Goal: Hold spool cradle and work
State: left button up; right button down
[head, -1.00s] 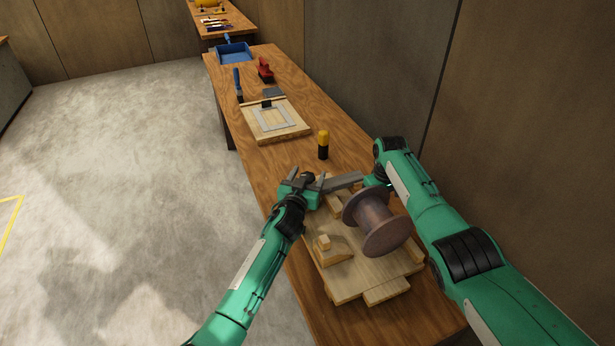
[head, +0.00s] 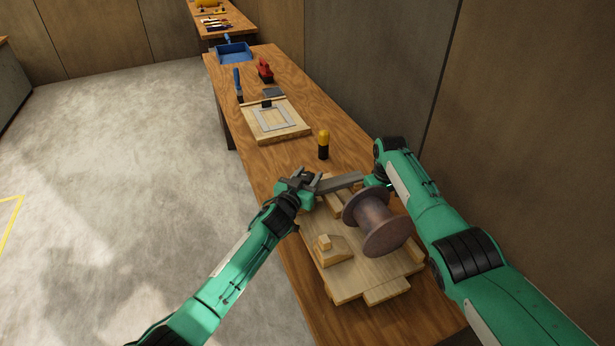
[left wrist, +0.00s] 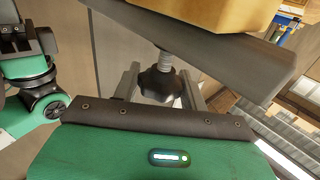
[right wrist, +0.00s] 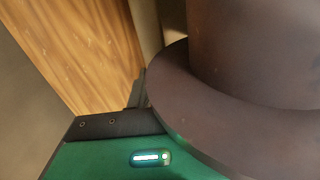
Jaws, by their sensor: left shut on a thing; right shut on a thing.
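The wooden spool cradle (head: 351,277) lies on the workbench, with wooden blocks on its base. The brown steel reel (head: 377,222) rests tilted on it; its flange fills much of the right wrist view (right wrist: 215,105). A grey metal bar (head: 340,183) crosses the cradle's far side. My left gripper (head: 312,180) is at the bar's left end. In the left wrist view its fingers are around a black star knob (left wrist: 160,84) on a threaded screw under the bar (left wrist: 215,47). My right gripper (head: 372,182) is shut beyond the reel, at the cradle's far right; the reel hides its grasp.
A yellow-and-black cylinder (head: 323,145) stands just beyond the cradle. Farther up the bench are a wooden board with a grey frame (head: 274,119), a red tool (head: 265,70) and a blue dustpan (head: 234,52). A wall runs close along the right side.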

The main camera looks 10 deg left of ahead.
pick_arm(q)
jog(key=m+g+h, duration=0.2)
jog(key=m+h, duration=0.1)
jog(key=h, duration=0.1)
jog(key=m+g+h, duration=0.3)
jog(key=h, duration=0.1)
jog(key=shift+w+r, duration=0.1)
pick_arm(e)
jog(key=shift+a, duration=0.1)
pick_arm(q)
jog(key=shift+d+m+g+h, duration=0.1)
jog(key=shift+m+g+h, duration=1.1)
jog(key=shift+g, duration=0.7)
jog(key=shift+m+g+h, duration=0.9)
jog(key=shift+m+g, duration=0.6)
jog(key=shift+g, duration=0.4)
jog(key=shift+s+f+m+g, duration=0.2)
jog(key=shift+m+g, duration=0.1)
jog(key=shift+g, duration=0.3)
jog(key=o, duration=1)
jog(key=s+a, duration=0.2)
jog(key=a, duration=0.9)
jog(key=shift+s+a, duration=0.2)
jog(key=shift+a, duration=0.15)
